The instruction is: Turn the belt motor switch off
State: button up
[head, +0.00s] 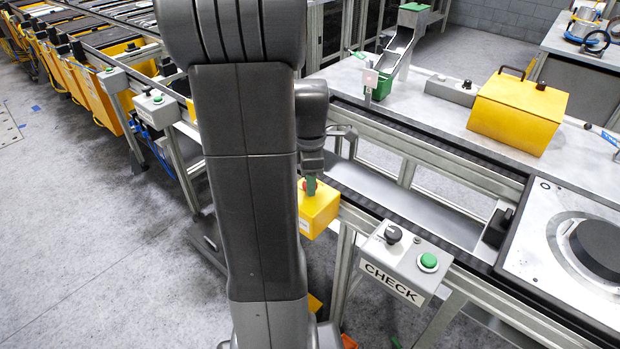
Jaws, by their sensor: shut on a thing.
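A yellow box (317,213) sits on the near side of the belt frame, at the middle of the head view. A small red part (304,187) shows on its top, which looks like the switch. My gripper (310,186) points down at the top of this box, with a green part at its tip. It is shut on the red part, as far as I can see. My arm hides the left of the box. The switch's position cannot be made out.
A grey box marked CHECK (405,262), with a black knob and green button, stands right of the yellow box. The conveyor belt (440,150) runs behind. A larger yellow box (518,110) is on the bench. Open floor (90,220) lies at left.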

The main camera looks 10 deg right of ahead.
jog(key=o, duration=1)
notch_tip(320, 180, up, 14)
jog(key=shift+f, duration=0.1)
notch_tip(320, 180, down, 14)
jog(key=shift+r, duration=0.1)
dwell(0.6)
jog(key=shift+r, duration=0.1)
